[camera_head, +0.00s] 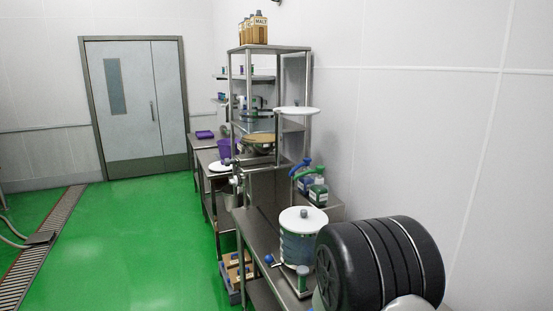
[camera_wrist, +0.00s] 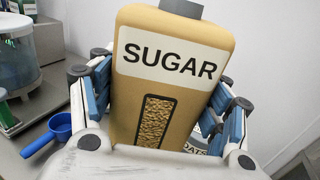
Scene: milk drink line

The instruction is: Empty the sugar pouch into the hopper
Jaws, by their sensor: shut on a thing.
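The sugar pouch (camera_wrist: 150,72) is tan, with a white SUGAR label, a window showing brown grains and a grey cap on top. It fills the middle of the wrist view and looks slightly tilted. My gripper (camera_wrist: 162,88) is shut on it, with blue-padded fingers on both sides. I cannot make out the pouch or my gripper in the head view. A clear drum with a white lid (camera_head: 302,218) stands on the near steel bench. I cannot tell whether it is the hopper; no part is clearly marked as one.
Behind the pouch, a label ending in "ATS" (camera_wrist: 198,145) is partly hidden. A blue scoop (camera_wrist: 58,127) lies on the steel surface at left. Green-labelled bottles (camera_head: 318,193) stand behind the drum. A steel shelf rack (camera_head: 270,48) holds MALT pouches (camera_head: 258,28).

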